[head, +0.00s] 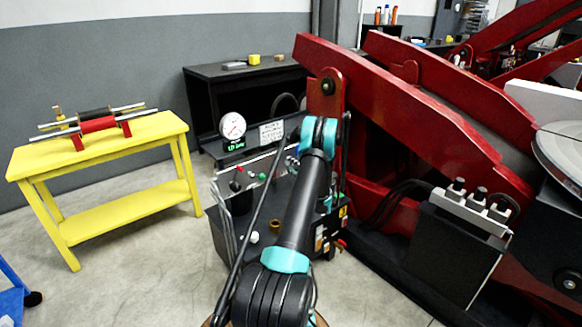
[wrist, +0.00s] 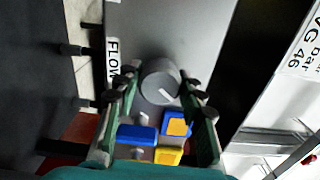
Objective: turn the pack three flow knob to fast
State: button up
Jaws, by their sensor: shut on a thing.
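The grey round flow knob (wrist: 158,76) shows in the wrist view on a grey panel, beside a partly covered label reading "FLOW" (wrist: 112,62). A short white mark on the knob points toward the lower right of the picture. My gripper (wrist: 154,93) has its green fingers on either side of the knob and is shut on it. No fast or slow marking is readable. In the head view my arm reaches to the dark power pack (head: 262,205), and the knob and fingertips cannot be made out there.
Blue and yellow parts (wrist: 158,135) lie between my fingers, below the knob in the wrist view. A dial gauge (head: 232,125) tops the pack in the head view. Hoses run beside my arm. A red lift frame (head: 400,90) stands right; a yellow bench (head: 110,150) stands left.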

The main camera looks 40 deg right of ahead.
jog(key=m, duration=0.5)
jog(key=shift+m, duration=2.5)
jog(key=o, duration=1.2)
jog(key=shift+c, duration=0.2)
jog(key=s+d, duration=0.1)
jog(key=s, duration=1.1)
